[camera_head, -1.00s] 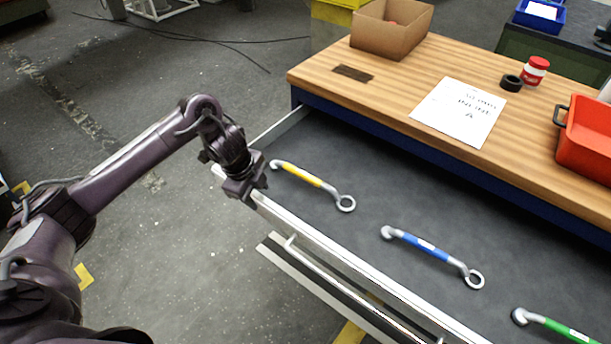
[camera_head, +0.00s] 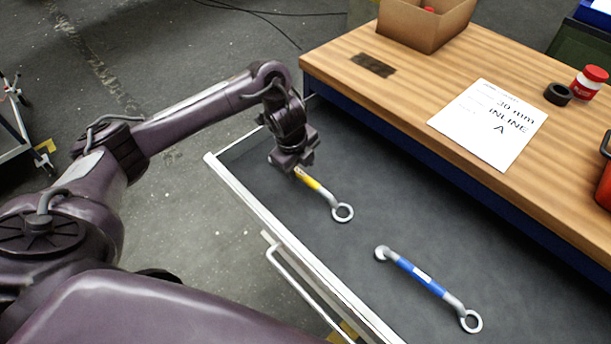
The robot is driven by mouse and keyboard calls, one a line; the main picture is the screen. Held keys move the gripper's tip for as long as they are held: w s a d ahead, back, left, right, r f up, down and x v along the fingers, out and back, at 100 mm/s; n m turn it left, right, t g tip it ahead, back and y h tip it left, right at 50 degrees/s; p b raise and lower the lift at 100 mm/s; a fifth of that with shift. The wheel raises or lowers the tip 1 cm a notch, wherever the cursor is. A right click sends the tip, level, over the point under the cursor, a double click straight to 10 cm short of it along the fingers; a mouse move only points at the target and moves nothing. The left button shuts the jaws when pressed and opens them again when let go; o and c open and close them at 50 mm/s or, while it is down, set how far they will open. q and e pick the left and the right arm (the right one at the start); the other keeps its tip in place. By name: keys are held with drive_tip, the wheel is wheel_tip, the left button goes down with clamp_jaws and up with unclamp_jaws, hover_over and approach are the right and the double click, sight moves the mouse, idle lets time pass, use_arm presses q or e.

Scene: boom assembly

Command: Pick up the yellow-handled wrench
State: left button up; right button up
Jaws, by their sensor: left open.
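The yellow-handled wrench (camera_head: 315,186) lies in the open drawer, its ring end toward the lower right. My left gripper (camera_head: 294,170) is over the wrench's upper-left end and hides that end and part of the yellow handle. The gripper is open; the view does not show whether its fingers touch the wrench. My right gripper is not in view.
A blue-handled wrench (camera_head: 422,277) lies farther right in the drawer (camera_head: 262,188). The wooden worktop (camera_head: 410,90) above holds a cardboard box (camera_head: 425,25), a paper sheet (camera_head: 488,124), a black ring (camera_head: 558,94) and a red-and-white jar (camera_head: 588,82).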

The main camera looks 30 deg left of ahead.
sight(304, 175)
use_arm(q)
drive_tip(key=f, duration=0.1)
drive_tip(key=f+b, duration=0.1)
drive_tip(key=shift+w+f, duration=0.2)
drive_tip(key=shift+f, duration=0.15)
drive_tip(key=shift+w+f, duration=0.3)
drive_tip(key=shift+f, duration=0.2)
drive_tip(key=shift+w+f, duration=0.25)
drive_tip(key=shift+f, duration=0.25)
drive_tip(key=shift+w+f, duration=0.1)
drive_tip(key=shift+f, duration=0.15)
drive_tip(key=c, duration=0.5)
clamp_jaws()
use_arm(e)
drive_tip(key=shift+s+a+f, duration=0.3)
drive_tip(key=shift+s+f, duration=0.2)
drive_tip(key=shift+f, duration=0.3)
